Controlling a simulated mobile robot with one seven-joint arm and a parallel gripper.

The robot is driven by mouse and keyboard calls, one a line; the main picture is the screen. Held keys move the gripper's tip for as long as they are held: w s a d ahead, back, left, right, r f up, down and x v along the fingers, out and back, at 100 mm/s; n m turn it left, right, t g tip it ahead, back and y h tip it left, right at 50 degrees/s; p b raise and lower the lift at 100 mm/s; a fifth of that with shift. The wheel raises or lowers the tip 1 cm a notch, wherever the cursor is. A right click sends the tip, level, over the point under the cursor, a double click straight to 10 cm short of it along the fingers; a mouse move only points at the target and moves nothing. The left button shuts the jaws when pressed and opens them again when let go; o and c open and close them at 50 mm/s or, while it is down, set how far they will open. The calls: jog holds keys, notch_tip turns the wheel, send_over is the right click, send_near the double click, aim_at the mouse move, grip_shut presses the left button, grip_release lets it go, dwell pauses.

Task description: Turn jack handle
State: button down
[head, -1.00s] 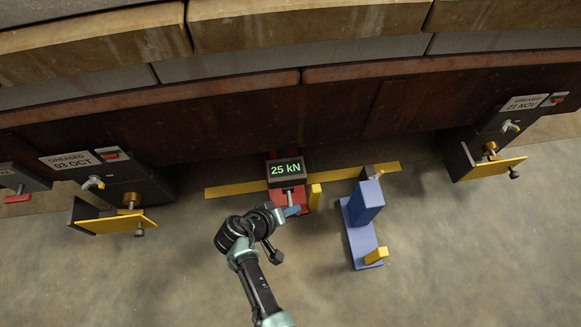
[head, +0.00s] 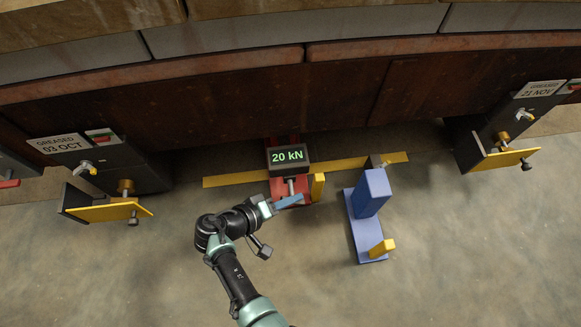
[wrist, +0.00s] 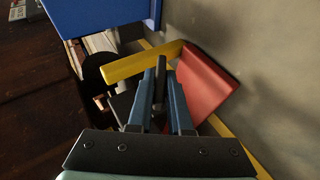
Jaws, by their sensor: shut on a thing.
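The red jack (head: 304,190) stands on the floor against the rusty wall, with a dark display box (head: 287,156) on it reading 20 kN. A short yellow piece (head: 317,187) stands at its right side. My gripper (head: 289,201) is at the jack's front, its blue fingers close to the metal rod below the display. In the wrist view, my gripper (wrist: 161,85) is shut on the dark jack handle (wrist: 158,72), beside a yellow bar (wrist: 140,63) and the red plate (wrist: 207,80). The fingers hide part of the handle.
A blue stand (head: 370,192) with a yellow foot piece (head: 382,248) is close by on the right. A yellow floor strip (head: 235,180) runs behind the jack. Dark brackets with yellow plates stand at left (head: 100,212) and right (head: 505,159). The front floor is clear.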

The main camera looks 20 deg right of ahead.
jog(key=shift+s, duration=0.1)
jog(key=c, duration=0.9)
grip_release()
jog(key=shift+a+r+p, duration=0.3)
jog(key=shift+a+p, duration=0.05)
jog(key=p+v, duration=0.6)
jog(key=v, duration=0.6)
jog(key=shift+f, duration=0.1)
jog(key=shift+s, duration=0.15)
